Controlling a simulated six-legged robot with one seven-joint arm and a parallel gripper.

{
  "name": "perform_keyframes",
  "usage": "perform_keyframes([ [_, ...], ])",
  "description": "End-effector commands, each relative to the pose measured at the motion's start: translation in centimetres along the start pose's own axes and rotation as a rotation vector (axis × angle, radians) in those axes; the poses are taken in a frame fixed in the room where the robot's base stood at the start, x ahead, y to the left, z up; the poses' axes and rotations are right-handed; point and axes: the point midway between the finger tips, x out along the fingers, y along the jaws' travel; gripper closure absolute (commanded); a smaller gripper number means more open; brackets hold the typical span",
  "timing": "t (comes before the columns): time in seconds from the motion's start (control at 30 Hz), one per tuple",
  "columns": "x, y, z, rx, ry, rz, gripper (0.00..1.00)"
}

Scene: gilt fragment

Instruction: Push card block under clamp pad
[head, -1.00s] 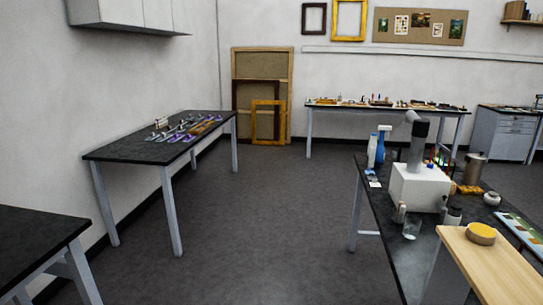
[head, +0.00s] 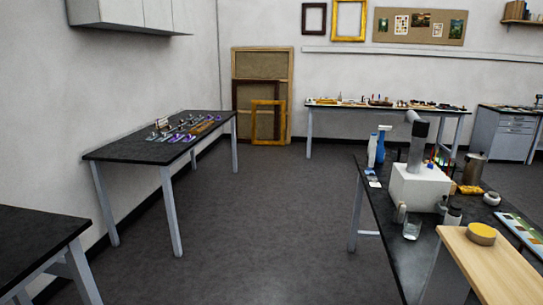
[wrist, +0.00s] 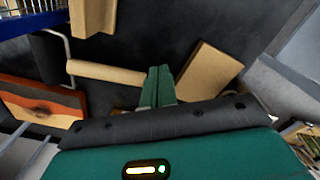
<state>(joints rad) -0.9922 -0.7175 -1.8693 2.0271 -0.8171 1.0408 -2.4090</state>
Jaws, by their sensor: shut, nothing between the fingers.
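My gripper (wrist: 158,87) shows in the wrist view, with its two green fingers together and nothing between them. A flat tan block (wrist: 208,72), which looks like the card block, lies tilted on the dark surface just right of the fingertips. I cannot tell whether the fingers touch it. No clamp pad is clearly identifiable in the wrist view. The gripper does not show in the head view.
A wooden roller (wrist: 105,72) on a wire frame lies left of the fingers, near a red, tan and black panel (wrist: 42,100). In the head view, a black table (head: 125,151) at the left holds several purple-ended tools. A cluttered table stands right; floor between is clear.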

Motion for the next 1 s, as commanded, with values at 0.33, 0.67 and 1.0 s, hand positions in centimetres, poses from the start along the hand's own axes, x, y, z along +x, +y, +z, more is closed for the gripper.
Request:
perform_keyframes([
  [0.33, 0.7, 0.0, 0.0, 0.0, 0.001, 0.001, 1.0],
  [0.67, 1.2, 0.0, 0.0, -0.001, 0.001, 0.001, 1.0],
  [1.0, 1.9, 0.1, 0.0, 0.0, 0.001, 0.001, 1.0],
])
